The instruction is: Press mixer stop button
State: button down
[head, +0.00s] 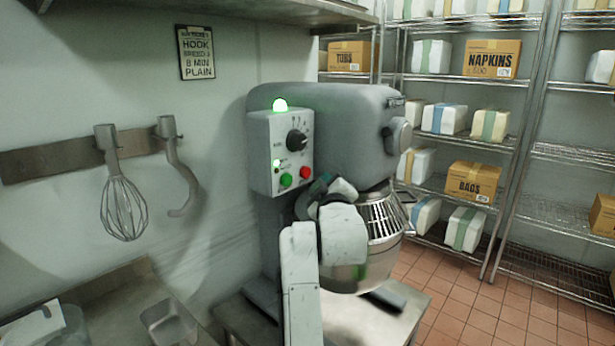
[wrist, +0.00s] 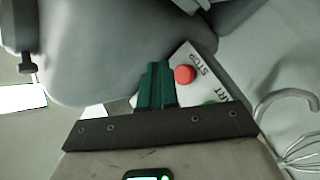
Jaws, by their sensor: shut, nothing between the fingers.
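The mixer (head: 340,120) is a large grey machine with a control box (head: 262,135) on its side. The red stop button (head: 305,172) sits at the lower right of the box, beside a green button (head: 286,180). My gripper (head: 322,184) is just below and right of the buttons, its tips partly hidden by my arm. In the wrist view my shut green fingers (wrist: 157,75) hold nothing. The red button (wrist: 184,75), labelled STOP, shows just right of the fingertips; whether they touch it I cannot tell. A green lamp (head: 280,104) glows on top of the box.
The mixer bowl (head: 350,274) with its wire guard (head: 383,217) is close to the right of my arm. A whisk (head: 124,208) and a dough hook (head: 182,175) hang on the left wall. Wire shelves (head: 490,145) with boxes stand at the right. Tiled floor (head: 475,308) is open before them.

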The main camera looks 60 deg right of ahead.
jog(key=shift+w+d, duration=0.25)
jog(key=shift+w, duration=0.9)
dwell(1.3)
jog(key=shift+w+d, duration=0.1)
jog(key=shift+w, duration=0.2)
jog(key=shift+w+d, duration=0.1)
jog(key=shift+w, duration=0.3)
dwell(0.7)
jog(key=shift+r, duration=0.1)
jog(key=shift+s+a+p, duration=0.2)
jog(key=shift+s+p, duration=0.1)
jog(key=shift+s, duration=0.5)
jog(key=s, duration=0.2)
jog(key=s+a+p, duration=0.1)
jog(key=s, duration=0.2)
jog(key=shift+a, duration=0.1)
dwell(0.3)
